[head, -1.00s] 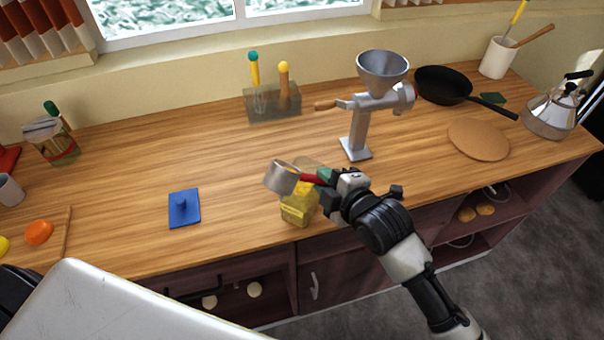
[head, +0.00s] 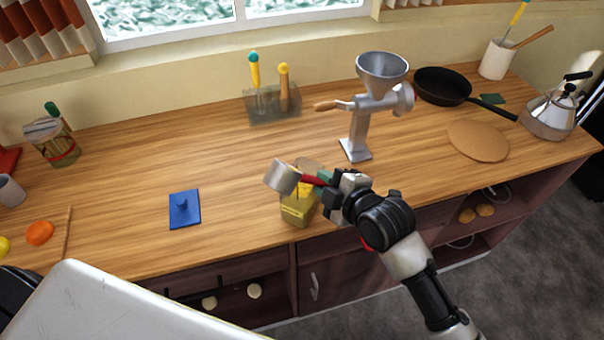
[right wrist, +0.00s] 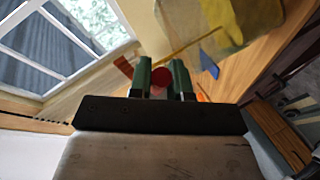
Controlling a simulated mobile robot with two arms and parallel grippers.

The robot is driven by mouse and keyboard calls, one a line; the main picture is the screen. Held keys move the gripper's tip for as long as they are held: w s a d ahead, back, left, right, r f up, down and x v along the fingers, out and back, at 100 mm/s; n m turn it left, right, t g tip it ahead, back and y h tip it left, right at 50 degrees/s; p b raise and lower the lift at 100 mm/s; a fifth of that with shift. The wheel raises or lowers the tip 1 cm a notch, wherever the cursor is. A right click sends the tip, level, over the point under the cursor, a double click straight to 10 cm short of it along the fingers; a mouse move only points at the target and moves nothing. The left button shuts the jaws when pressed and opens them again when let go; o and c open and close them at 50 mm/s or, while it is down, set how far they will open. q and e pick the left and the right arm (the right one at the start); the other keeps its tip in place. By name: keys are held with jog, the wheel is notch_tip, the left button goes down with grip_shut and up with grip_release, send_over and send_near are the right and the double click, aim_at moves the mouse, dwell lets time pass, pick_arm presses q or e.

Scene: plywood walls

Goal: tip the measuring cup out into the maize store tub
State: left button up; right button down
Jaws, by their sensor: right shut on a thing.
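The measuring cup (head: 283,177) is a small grey metal cup with a red handle. My right gripper (head: 322,180) is shut on the handle; its red end (right wrist: 161,77) shows between the fingers in the right wrist view. The cup looks tilted, over the back left part of the tub; I cannot see inside it. The maize store tub (head: 298,211) is clear with yellow contents, stands open near the counter's front edge, and is partly hidden by cup and gripper. It also shows in the right wrist view (right wrist: 222,22). My left gripper is not in view.
A blue lid with a knob (head: 184,209) lies left of the tub. A grey hand mill (head: 357,135) stands behind on the right. A clear holder (head: 272,108) with tools stands at the wall. The counter between them is clear.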

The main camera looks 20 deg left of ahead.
jog(key=shift+w, duration=0.1)
dwell(0.3)
jog(key=shift+m, duration=0.4)
jog(key=shift+g, duration=0.3)
jog(key=shift+p, duration=0.3)
jog(key=shift+m, duration=0.3)
jog(key=shift+f+g, duration=0.1)
jog(key=shift+g, duration=0.2)
jog(key=shift+m, duration=0.3)
jog(key=shift+m+g+p, duration=0.3)
jog(key=shift+g+p, duration=0.1)
jog(key=shift+p, duration=0.05)
dwell(0.3)
